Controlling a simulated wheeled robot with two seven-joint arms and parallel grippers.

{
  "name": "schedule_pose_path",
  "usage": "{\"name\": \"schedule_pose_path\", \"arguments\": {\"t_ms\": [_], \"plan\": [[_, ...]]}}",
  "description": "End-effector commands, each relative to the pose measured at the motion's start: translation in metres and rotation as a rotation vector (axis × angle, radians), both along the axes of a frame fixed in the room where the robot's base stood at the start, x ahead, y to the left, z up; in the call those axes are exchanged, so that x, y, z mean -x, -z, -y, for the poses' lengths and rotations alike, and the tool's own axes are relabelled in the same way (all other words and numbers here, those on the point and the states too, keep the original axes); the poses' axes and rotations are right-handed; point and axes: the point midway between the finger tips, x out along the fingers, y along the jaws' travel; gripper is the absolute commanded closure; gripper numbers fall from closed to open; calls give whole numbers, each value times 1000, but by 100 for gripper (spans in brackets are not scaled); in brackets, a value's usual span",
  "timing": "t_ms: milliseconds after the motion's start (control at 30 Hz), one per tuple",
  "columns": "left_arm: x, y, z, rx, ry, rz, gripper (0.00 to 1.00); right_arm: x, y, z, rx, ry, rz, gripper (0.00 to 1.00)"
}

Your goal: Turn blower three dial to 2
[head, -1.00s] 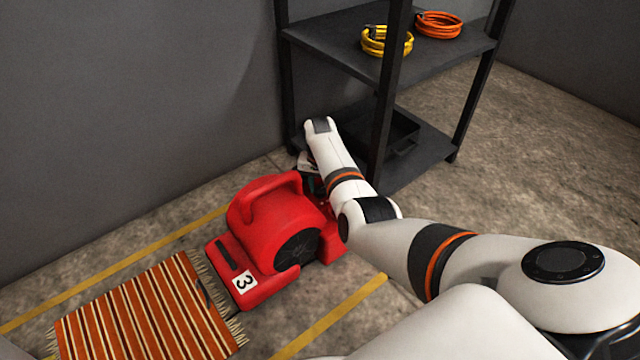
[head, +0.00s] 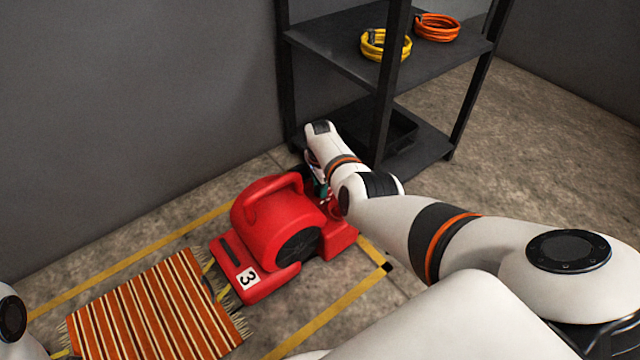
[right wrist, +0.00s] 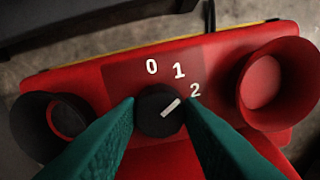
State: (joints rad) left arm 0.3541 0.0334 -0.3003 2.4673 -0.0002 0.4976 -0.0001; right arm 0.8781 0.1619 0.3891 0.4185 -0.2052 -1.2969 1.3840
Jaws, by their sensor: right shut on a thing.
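The red blower (head: 275,222) marked 3 stands on the floor beside a striped rug. Its dial (right wrist: 157,112) shows in the right wrist view as a black knob with a white pointer line, on a panel printed 0, 1 and 2 (right wrist: 195,90). The pointer points up and right, toward the 2. My right gripper (right wrist: 163,106) is shut on the dial, one teal finger on each side. In the head view my right gripper (head: 320,187) is behind the blower, mostly hidden by my arm. My left gripper is out of view.
A dark shelf rack (head: 340,50) stands behind, with yellow (head: 385,45) and orange (head: 437,27) cable coils on top and a black tray (head: 388,132) below. The striped rug (head: 150,308) lies left of the blower. Yellow floor lines (head: 335,318) run on both sides.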

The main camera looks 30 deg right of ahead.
Motion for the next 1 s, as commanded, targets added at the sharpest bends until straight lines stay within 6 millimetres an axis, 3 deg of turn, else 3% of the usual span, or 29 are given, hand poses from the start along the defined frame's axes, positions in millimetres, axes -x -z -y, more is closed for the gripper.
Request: {"name": "schedule_pose_path", "arguments": {"t_ms": [500,1000], "plan": [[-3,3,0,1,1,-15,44,0,0,1,2,340,1,89],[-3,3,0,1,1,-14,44,0,0,1,3,405,0,89]]}}
